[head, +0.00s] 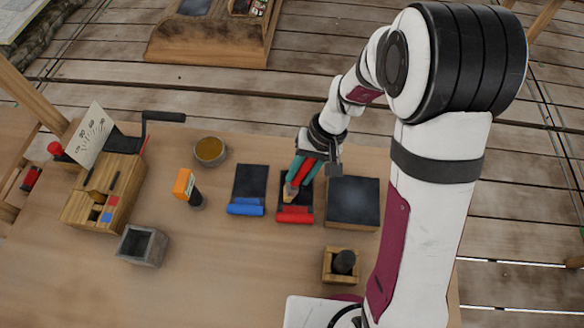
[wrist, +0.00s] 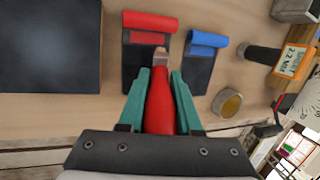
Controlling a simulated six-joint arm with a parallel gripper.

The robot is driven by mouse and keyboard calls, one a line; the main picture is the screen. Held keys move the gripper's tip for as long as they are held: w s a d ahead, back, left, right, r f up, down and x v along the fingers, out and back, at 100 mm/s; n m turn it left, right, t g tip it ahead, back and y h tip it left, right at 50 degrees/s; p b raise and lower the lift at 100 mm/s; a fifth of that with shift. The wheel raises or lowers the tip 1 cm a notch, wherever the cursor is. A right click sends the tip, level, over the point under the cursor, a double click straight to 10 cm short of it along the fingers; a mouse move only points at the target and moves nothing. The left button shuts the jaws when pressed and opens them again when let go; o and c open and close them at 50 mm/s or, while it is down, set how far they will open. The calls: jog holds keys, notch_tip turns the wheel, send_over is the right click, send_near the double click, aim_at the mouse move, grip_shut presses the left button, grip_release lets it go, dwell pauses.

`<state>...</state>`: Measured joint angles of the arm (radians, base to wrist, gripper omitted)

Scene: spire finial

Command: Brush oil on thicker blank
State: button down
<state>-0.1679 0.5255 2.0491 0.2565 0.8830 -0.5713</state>
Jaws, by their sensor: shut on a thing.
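My gripper (head: 304,170), with teal fingers, is shut on the red handle of a brush (wrist: 161,104). In the wrist view its pale tip points at the dark blank with the red end (head: 295,214). The tip is over or on this blank, near its red end (wrist: 158,22); I cannot tell if it touches. The dark blank with the blue end (head: 248,184) lies to its left in the head view, and shows in the wrist view (wrist: 203,67). I cannot tell which blank is thicker. A round bowl of amber oil (head: 210,150) stands further left, also in the wrist view (wrist: 228,102).
A dark-topped block (head: 353,202) lies right of the blanks. An orange-and-black gauge (head: 184,185), reading 2.2 MM in the wrist view, stands left. Further left are a grey open box (head: 142,246) and a wooden device with a dial. A wooden holder (head: 341,265) is in front.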

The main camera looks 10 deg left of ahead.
jog(key=shift+d, duration=2.9)
jog(key=shift+s+a, duration=0.1)
jog(key=shift+a, duration=3.8)
jog(key=shift+a+r, duration=0.1)
jog(key=shift+r, duration=0.1)
notch_tip(320, 180, up, 8)
